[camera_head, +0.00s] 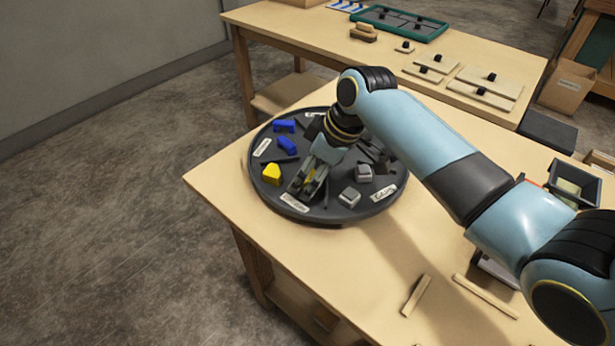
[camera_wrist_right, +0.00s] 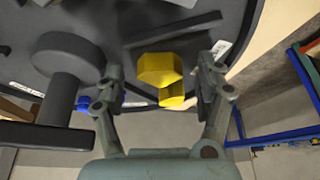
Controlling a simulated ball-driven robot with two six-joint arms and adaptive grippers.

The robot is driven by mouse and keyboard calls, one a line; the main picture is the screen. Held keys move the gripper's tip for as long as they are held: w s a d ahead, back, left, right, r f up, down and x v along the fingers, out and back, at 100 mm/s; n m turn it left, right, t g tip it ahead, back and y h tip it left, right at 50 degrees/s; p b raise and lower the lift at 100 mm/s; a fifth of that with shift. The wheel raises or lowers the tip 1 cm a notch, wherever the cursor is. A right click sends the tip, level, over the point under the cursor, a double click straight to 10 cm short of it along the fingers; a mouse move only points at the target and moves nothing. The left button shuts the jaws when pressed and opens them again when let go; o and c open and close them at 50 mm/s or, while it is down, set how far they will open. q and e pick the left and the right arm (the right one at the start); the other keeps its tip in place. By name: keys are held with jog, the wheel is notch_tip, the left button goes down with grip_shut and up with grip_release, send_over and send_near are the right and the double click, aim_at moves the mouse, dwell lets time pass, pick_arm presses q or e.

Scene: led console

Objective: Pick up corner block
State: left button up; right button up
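Yellow blocks (camera_head: 271,174) lie on the round dark tray (camera_head: 262,196), near its left front; which piece is the corner block I cannot tell for certain. In the right wrist view a yellow block (camera_wrist_right: 160,67) shows between the fingers, with a second yellow part (camera_wrist_right: 172,95) against it. My right gripper (camera_head: 308,186) is over the tray, just right of the yellow blocks in the head view. It also shows in the wrist view (camera_wrist_right: 162,72), with its fingers apart and gaps on both sides of the yellow block. My left gripper is not in view.
Blue blocks (camera_head: 287,145) are at the tray's back left and grey blocks (camera_head: 350,196) at its right. Dark dividers and a round dark post (camera_wrist_right: 68,65) rise from the tray. Wooden strips (camera_head: 416,295) lie on the table (camera_head: 340,270); its front left is clear.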

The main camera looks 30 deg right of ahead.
jog(key=c, duration=0.8)
jog(key=shift+r, duration=0.1)
jog(key=shift+c, duration=0.2)
